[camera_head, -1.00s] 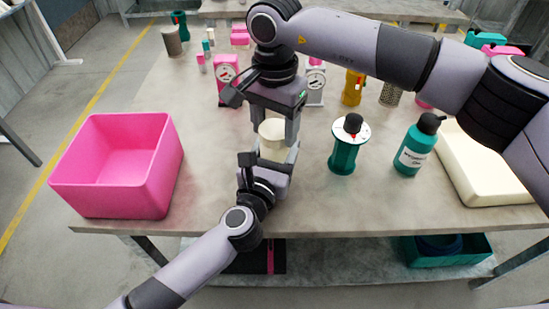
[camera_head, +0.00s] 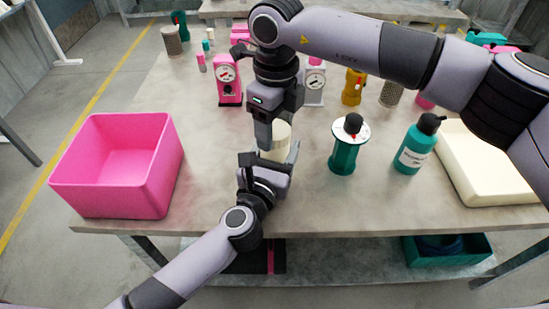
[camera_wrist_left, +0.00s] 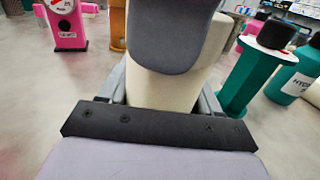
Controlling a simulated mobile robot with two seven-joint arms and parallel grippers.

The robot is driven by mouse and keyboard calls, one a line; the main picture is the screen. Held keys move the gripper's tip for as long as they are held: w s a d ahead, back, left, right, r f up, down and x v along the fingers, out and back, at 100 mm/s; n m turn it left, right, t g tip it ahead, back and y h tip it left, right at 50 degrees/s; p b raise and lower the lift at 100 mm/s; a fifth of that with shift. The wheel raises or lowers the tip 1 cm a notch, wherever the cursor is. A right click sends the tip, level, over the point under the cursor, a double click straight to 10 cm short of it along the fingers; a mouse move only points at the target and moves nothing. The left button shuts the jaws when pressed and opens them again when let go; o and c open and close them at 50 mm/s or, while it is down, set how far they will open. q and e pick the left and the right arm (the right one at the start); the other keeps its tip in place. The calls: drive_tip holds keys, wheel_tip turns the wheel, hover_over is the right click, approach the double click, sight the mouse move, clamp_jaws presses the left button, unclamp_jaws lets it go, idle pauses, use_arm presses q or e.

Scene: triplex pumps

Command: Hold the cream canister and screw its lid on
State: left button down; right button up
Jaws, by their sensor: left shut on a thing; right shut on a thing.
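The cream canister (camera_head: 270,154) stands upright at the table's front middle. My left gripper (camera_head: 275,163) is shut on its lower body from the front. In the left wrist view the canister's body (camera_wrist_left: 160,88) sits between the left fingers. My right gripper (camera_head: 274,137) points down from above, shut on the cream lid (camera_head: 283,130) at the canister's top. One right finger covers much of the lid and upper canister in both views. The seam between lid and body is hidden, so I cannot tell how tightly they meet.
A pink bin (camera_head: 115,165) stands left on the table (camera_head: 215,190). A green-and-white device (camera_head: 345,148) and a teal bottle (camera_head: 414,147) stand close to the right. A pink dial gauge (camera_head: 228,82) and a white one (camera_head: 315,85) stand behind. The table between bin and canister is clear.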

drive_tip(key=m, duration=0.4)
drive_tip(key=shift+m, duration=0.4)
drive_tip(key=m, duration=0.5)
drive_tip(key=shift+m, duration=0.4)
use_arm(q)
drive_tip(key=shift+f, duration=0.1)
use_arm(e)
drive_tip(key=o, duration=1.2)
drive_tip(key=shift+c, duration=0.2)
drive_tip(key=shift+r, duration=2.25)
drive_tip(key=shift+c, duration=0.5)
